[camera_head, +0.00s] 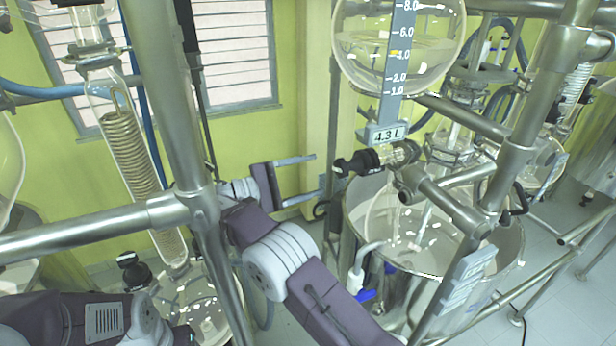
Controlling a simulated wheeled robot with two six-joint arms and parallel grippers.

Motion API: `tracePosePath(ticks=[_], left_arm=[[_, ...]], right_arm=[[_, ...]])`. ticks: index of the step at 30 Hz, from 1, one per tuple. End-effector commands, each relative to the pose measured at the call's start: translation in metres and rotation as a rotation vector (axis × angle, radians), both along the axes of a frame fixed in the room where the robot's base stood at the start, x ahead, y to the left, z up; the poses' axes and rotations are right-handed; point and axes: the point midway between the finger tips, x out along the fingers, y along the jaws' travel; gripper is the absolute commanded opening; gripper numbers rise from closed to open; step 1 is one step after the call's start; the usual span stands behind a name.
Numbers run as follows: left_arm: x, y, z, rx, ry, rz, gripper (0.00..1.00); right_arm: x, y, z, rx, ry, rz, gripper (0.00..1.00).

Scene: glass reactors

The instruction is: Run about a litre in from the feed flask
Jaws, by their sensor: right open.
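The feed flask (352,38) is a round glass vessel at the top, holding clear liquid. Its grey scale (397,50) is marked from 1.0 to 8.0, and the display (388,134) below reads 4.3 L. Under it a valve with a black handle (355,163) sits on the outlet, above an open round vessel (516,240) with glassware in it. My right gripper (318,175) is open and empty, its two fingers pointing right toward the handle, with a visible gap between. The handle's exact turn is hard to tell. My left gripper is out of view.
A steel upright (180,100) and a rail (90,228) stand left of my right arm. A coil condenser (125,140) is behind them. More steel pipes (515,140) cross at the right near the vessel. A blue-handled tap (366,295) is low beside my right arm.

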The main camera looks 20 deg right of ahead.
Motion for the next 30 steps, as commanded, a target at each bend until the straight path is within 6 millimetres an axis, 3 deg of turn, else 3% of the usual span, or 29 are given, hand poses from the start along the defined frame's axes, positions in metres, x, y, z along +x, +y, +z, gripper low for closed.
tracePosePath(ticks=[10,21,25,30], left_arm=[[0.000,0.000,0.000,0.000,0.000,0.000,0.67],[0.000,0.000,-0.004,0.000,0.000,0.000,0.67],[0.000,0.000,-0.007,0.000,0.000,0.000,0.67],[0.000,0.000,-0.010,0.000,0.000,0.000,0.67]], right_arm=[[0.000,0.000,0.000,-0.009,0.063,0.000,0.67],[0.000,0.000,0.000,-0.151,1.069,-0.001,0.67],[0.001,0.000,-0.001,-0.175,1.243,-0.001,0.67],[0.001,-0.002,-0.002,-0.174,1.249,-0.002,0.67]])
